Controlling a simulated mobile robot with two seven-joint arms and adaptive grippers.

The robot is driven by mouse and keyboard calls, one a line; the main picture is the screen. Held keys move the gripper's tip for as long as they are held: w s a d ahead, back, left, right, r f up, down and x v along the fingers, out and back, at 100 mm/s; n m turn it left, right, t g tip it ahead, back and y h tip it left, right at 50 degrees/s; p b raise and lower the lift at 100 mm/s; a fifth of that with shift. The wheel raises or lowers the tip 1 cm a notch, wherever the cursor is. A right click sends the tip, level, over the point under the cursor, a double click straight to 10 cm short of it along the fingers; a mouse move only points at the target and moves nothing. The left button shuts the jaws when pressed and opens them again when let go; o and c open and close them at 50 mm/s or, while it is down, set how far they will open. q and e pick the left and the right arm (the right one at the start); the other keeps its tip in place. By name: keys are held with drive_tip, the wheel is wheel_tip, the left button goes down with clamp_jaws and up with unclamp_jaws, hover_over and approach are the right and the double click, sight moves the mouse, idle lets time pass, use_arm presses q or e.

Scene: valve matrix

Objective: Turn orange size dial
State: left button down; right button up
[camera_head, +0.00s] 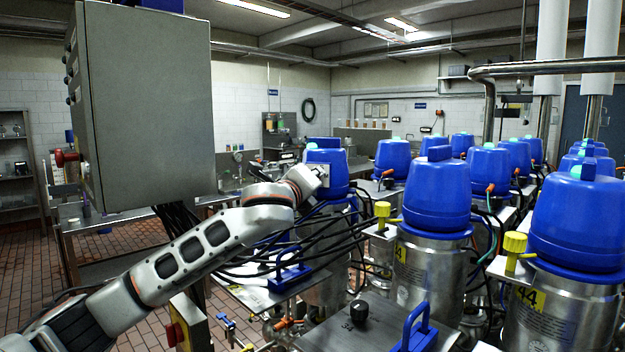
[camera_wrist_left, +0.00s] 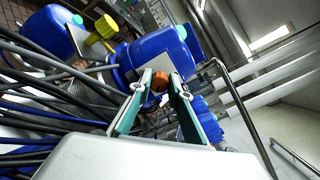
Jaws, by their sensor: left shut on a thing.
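The orange dial (camera_wrist_left: 160,81) shows in the left wrist view as a small round knob in front of a blue valve head (camera_wrist_left: 133,60). My left gripper (camera_wrist_left: 162,88) has one finger on each side of the dial and is shut on it. In the head view my left arm reaches from the lower left, and the left gripper (camera_head: 320,174) is at the front of the blue valve head (camera_head: 328,160) in the middle. The dial is hidden there by the gripper. My right gripper is in neither view.
A grey cabinet (camera_head: 150,105) hangs at the left above my arm. Black cables (camera_head: 335,238) run below the gripper. Several other blue-topped valves (camera_head: 437,190) stand to the right, some with yellow knobs (camera_head: 382,211). A metal plate with a blue handle (camera_head: 412,325) lies in front.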

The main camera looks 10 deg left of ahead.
use_arm(q)
drive_tip(key=shift+f+m, duration=0.1)
drive_tip(key=shift+m, duration=0.3)
drive_tip(key=c, duration=1.8)
unclamp_jaws()
drive_tip(key=shift+c, duration=0.2)
drive_tip(key=shift+s, duration=0.1)
drive_tip(key=s+a, duration=0.1)
drive_tip(key=s, duration=1)
drive_tip(key=shift+s, duration=0.4)
